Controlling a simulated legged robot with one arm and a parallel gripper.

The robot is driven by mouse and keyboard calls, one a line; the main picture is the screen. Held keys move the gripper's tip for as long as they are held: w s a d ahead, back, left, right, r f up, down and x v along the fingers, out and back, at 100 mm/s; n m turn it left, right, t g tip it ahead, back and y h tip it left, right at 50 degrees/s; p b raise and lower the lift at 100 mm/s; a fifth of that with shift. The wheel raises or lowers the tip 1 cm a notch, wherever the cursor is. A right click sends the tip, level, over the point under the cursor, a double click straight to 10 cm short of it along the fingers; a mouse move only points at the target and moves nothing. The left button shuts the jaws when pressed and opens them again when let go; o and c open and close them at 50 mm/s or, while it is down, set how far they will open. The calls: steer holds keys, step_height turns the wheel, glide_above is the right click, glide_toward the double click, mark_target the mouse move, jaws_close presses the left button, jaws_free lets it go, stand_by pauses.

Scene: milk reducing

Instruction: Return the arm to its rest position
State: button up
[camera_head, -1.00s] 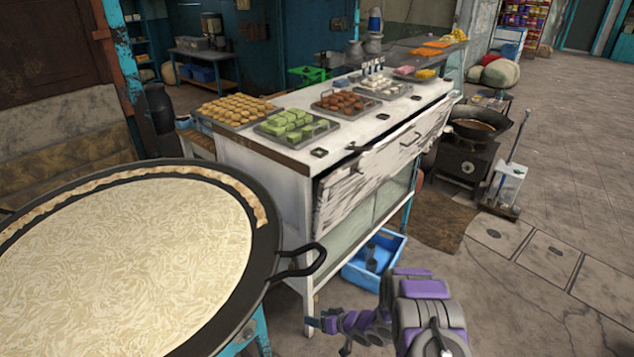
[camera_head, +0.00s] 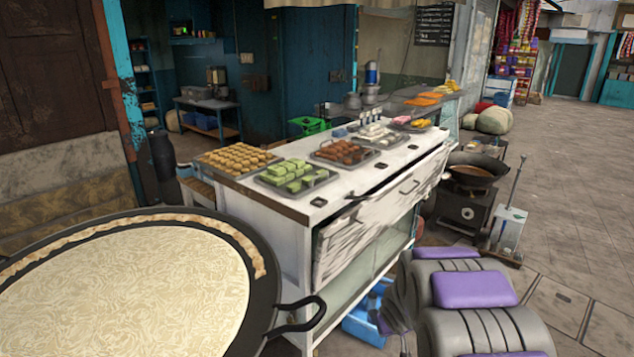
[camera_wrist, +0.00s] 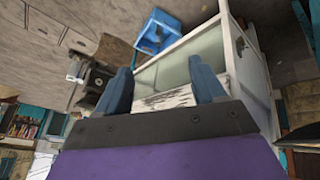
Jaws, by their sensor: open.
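My arm, grey with purple panels, rises at the lower right of the head view, in front of the white counter's right end. My gripper's fingers are hidden in the head view. In the wrist view my gripper (camera_wrist: 161,92) shows two blue-grey fingers set wide apart with nothing between them. The white counter (camera_wrist: 205,45) and the blue crate (camera_wrist: 157,30) appear beyond the fingers, tilted in that view. They look apart from the fingers.
The large black pan (camera_head: 265,300) of pale milk (camera_head: 120,290) stands at the left. The white counter (camera_head: 290,235) bears trays of sweets. A wok (camera_head: 475,170) on a stove stands beyond it. Paved floor (camera_head: 580,200) at the right is open.

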steer(key=s+r+g, duration=0.1)
steer(key=s+r, duration=0.3)
steer(key=s, duration=0.5)
steer(key=s+a+r+m+g, duration=0.1)
steer(key=s+r+g, duration=0.1)
steer(key=s+r, duration=0.3)
steer(key=s+r+m+g, duration=0.1)
steer(key=s+r, duration=0.3)
steer(key=s, duration=1)
steer(key=shift+a+r+g, duration=0.35)
steer(key=shift+g, duration=0.15)
steer(key=s+a, duration=0.1)
steer(key=s, duration=0.3)
steer(key=s+a+r+g+y, duration=0.1)
steer(key=s+a, duration=0.1)
steer(key=s, duration=0.3)
steer(key=s+a+r+g, duration=0.1)
steer(key=s+a, duration=0.1)
steer(key=s, duration=0.3)
steer(key=shift+s+r+y, duration=0.15)
steer(key=shift+s+y, duration=0.05)
steer(key=shift+y, duration=0.1)
steer(key=shift+c, duration=0.2)
